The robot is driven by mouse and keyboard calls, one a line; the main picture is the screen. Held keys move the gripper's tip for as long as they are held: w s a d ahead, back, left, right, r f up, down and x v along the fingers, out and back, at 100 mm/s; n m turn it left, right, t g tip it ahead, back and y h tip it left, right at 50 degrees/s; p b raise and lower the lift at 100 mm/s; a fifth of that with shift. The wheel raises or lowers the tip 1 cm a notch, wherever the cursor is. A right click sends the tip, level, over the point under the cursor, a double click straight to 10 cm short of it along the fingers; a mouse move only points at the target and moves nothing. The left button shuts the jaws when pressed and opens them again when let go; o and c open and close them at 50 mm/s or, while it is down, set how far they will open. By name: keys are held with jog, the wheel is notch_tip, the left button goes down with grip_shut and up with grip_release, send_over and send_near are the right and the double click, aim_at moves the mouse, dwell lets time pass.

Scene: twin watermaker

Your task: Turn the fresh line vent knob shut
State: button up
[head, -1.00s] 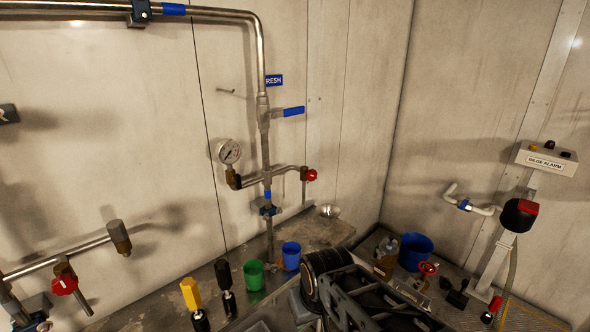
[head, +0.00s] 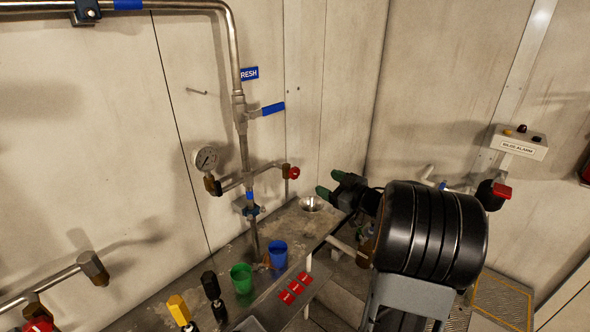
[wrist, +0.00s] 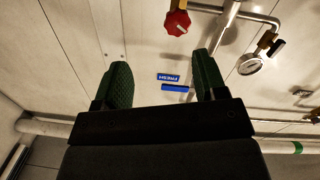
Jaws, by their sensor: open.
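The fresh line vent knob (head: 292,173) is a small red knob at the right end of a short side branch of the fresh line pipe (head: 245,150). It also shows in the wrist view (wrist: 177,22) at the top, beyond the fingertips. My gripper (head: 330,184) has green finger pads and is open and empty. In the head view it is to the right of the knob and apart from it. In the wrist view, my gripper's fingers (wrist: 161,66) are spread, with nothing between them but the wall and the blue sign behind.
A pressure gauge (head: 206,158) is on the branch's left side. A blue lever (head: 273,108) is above, under the FRESH sign (head: 249,73). Green (head: 241,278) and blue (head: 277,253) cups and a metal bowl (head: 311,204) stand on the bench below. A bilge alarm box (head: 519,143) is at right.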

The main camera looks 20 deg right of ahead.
aim_at(297, 174)
jog(key=w+a+y, duration=0.1)
jog(key=w+a, duration=0.1)
jog(key=w, duration=0.1)
jog(key=w+a+p, duration=0.1)
jog(key=w+a, duration=0.1)
jog(key=w, duration=0.1)
jog(key=w+a+n+y+p, duration=0.1)
jog(key=w+a, duration=0.1)
jog(key=w, duration=0.2)
jog(key=shift+a+f+g+y, duration=0.1)
jog(key=shift+a+g+y, duration=0.2)
jog(key=shift+g, duration=0.1)
jog(key=shift+c, duration=0.5)
